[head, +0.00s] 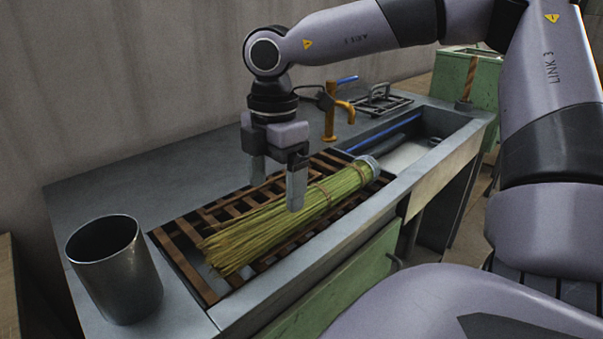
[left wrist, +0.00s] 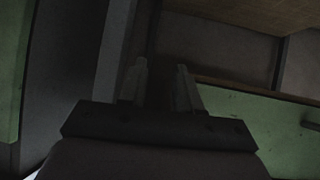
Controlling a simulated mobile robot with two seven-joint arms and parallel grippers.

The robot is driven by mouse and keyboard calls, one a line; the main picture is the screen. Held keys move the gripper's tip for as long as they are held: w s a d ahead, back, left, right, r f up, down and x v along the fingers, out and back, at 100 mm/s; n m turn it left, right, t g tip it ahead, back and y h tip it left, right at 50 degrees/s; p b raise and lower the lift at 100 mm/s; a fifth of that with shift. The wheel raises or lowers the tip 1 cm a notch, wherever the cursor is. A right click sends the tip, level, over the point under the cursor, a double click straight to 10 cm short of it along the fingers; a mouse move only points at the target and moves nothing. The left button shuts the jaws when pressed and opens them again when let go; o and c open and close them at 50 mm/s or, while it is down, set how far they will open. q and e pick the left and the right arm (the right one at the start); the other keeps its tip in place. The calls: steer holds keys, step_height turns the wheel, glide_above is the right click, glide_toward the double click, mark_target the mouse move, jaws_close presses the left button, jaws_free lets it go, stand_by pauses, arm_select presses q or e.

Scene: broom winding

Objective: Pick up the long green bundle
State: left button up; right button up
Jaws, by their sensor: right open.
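The long green bundle (head: 270,230) lies slantwise on a brown slatted rack (head: 190,232) set into the grey counter, in the head view. It is tied with bands and has a grey cap at its far right end. My right gripper (head: 277,188) points down over the bundle's middle, open, with the nearer finger in front of the stalks. I cannot tell whether the fingers touch the bundle. My left gripper (left wrist: 160,85) shows only in the dark left wrist view, its two fingers apart with nothing seen between them.
A metal cup (head: 115,270) stands at the counter's left end. An orange tap (head: 330,118) stands behind the rack, and a sink basin (head: 405,155) with a blue bar lies to the right. A green cabinet (head: 480,80) stands at the far right. The counter's back left is clear.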

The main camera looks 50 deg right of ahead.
mark_target(277, 210)
steer(key=shift+w+f, duration=0.1)
steer(key=shift+w, duration=0.05)
steer(key=f, duration=0.6)
steer(key=shift+d+f, duration=0.2)
steer(key=shift+f, duration=0.15)
steer(key=c, duration=1.2)
